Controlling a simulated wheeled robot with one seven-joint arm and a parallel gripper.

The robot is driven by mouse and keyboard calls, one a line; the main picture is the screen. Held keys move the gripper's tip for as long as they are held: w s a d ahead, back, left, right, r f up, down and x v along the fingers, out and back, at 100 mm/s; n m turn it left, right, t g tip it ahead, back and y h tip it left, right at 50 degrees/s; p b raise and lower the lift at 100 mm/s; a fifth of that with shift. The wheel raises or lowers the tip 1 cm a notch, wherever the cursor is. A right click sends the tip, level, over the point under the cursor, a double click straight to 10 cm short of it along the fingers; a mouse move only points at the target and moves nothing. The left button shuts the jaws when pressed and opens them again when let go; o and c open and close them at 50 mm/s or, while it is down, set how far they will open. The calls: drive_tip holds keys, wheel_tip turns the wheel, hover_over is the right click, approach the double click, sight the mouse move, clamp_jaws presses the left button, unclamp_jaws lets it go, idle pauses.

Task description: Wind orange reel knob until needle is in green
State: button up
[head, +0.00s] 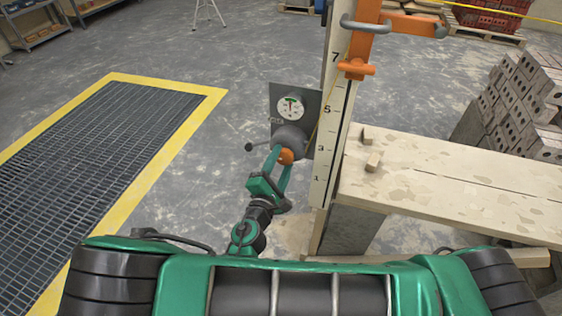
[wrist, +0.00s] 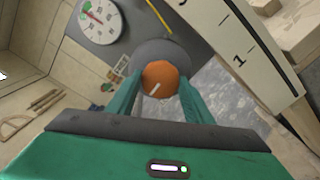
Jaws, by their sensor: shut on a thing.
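The orange reel knob (head: 286,156) sits at the front of a grey round reel on a grey plate. It also shows in the wrist view (wrist: 161,79) with a white mark on its face. My gripper (head: 279,160) has its two green fingers on either side of the knob and is shut on it; the fingers also show in the wrist view (wrist: 160,95). Above the reel is a round white dial (head: 290,106) with a green patch. In the wrist view the dial (wrist: 98,20) shows a red needle near the green, but it is too small to tell whether it is inside.
A numbered white post (head: 331,130) with an orange clamp (head: 356,69) stands just right. A plank bench (head: 460,190) and brick stacks (head: 520,105) are further right. Floor left is open to a yellow-edged grate (head: 85,150).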

drive_tip(key=shift+m, duration=0.8)
drive_tip(key=o, duration=1)
drive_tip(key=shift+o, duration=0.2)
drive_tip(key=v, duration=1)
drive_tip(key=shift+s, duration=0.35)
drive_tip(key=shift+a, duration=0.1)
